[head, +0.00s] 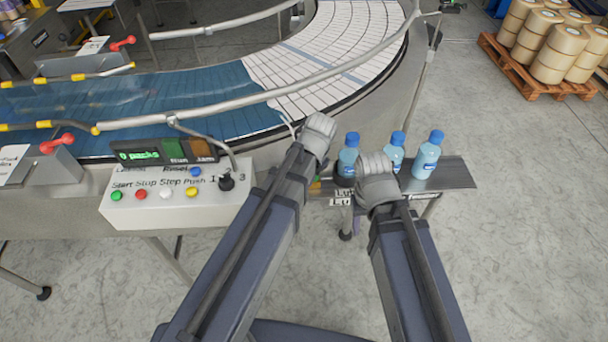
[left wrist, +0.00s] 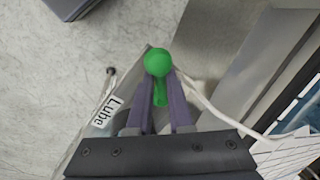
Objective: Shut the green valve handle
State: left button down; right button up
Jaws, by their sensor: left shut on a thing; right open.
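The green valve handle (left wrist: 160,92), a short lever with a round ball knob, shows in the left wrist view. My left gripper (left wrist: 161,101) is shut on it, with one finger on each side of the lever and the ball just beyond the fingertips. In the head view my left gripper (head: 319,132) is beside the conveyor's outer edge, and the handle is hidden there. My right gripper (head: 374,168) is open, in front of the bottle shelf, with its fingertips hard to make out.
A "Lube" label (left wrist: 107,110) is near the handle. Blue-capped bottles (head: 427,157) stand on a narrow shelf (head: 458,174) close to my right gripper. A control box (head: 180,203) is at left, and the curved conveyor (head: 335,50) lies behind.

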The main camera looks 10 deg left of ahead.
pick_arm(q)
jog(key=n, duration=0.2)
jog(key=s+d+n+g, duration=0.1)
jog(key=shift+d+f+n, duration=0.1)
jog(key=shift+d+n, duration=0.05)
jog(key=shift+n, duration=0.25)
jog(key=shift+d+n+g, duration=0.2)
jog(key=shift+d+n, duration=0.25)
jog(key=shift+n, duration=0.6)
jog(key=shift+d+n+g, duration=0.2)
jog(key=shift+d+n, duration=0.25)
jog(key=shift+n, duration=0.6)
jog(key=c, duration=1)
grip_release()
jog(key=shift+d, duration=0.1)
jog(key=shift+o, duration=1.2)
jog(key=shift+s, duration=0.1)
jog(key=shift+w, duration=0.25)
notch_tip(320, 180, up, 8)
jog(key=d+p, duration=0.1)
jog(key=p, duration=0.6)
jog(key=shift+d+p, duration=0.2)
jog(key=shift+p, duration=0.15)
jog(key=shift+f, duration=0.2)
